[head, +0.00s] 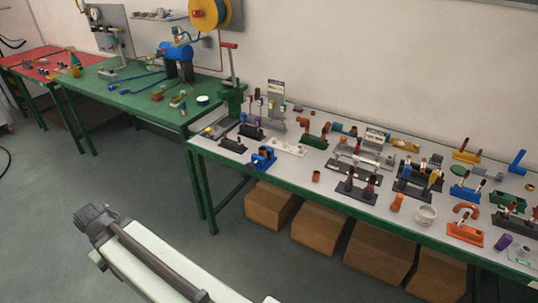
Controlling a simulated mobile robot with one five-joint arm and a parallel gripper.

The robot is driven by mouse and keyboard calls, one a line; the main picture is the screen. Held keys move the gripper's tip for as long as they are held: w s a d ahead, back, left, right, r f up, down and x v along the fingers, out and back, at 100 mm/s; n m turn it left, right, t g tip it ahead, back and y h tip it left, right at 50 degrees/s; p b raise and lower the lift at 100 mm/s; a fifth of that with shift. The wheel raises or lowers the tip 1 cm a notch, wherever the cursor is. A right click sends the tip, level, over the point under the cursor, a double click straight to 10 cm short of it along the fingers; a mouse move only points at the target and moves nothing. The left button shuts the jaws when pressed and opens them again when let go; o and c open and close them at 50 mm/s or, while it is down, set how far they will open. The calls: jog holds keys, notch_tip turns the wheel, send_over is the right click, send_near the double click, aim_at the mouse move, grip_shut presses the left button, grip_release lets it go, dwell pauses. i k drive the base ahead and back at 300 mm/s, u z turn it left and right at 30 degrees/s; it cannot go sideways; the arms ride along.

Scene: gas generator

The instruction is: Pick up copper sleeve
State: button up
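A small copper-coloured cylinder (316,176), which looks like the copper sleeve, stands upright near the front edge of the grey-topped bench (290,178). A second orange-brown cylindrical piece (396,202) stands farther right near the same edge; I cannot tell for sure which one is the sleeve. My pale arm link with a dark end shows at the lower left, over the floor and well apart from the bench. My gripper's fingers do not show, so their opening is hidden.
A blue clamp (263,158) stands left of the copper cylinder, and a dark fixture (356,190) stands to its right. Cardboard boxes (318,228) sit under the bench. The grey floor (60,235) in front is clear.

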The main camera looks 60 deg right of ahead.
aim_at(263, 153)
jog(key=z, duration=0.1)
jog(key=i, duration=1)
jog(key=u, duration=0.05)
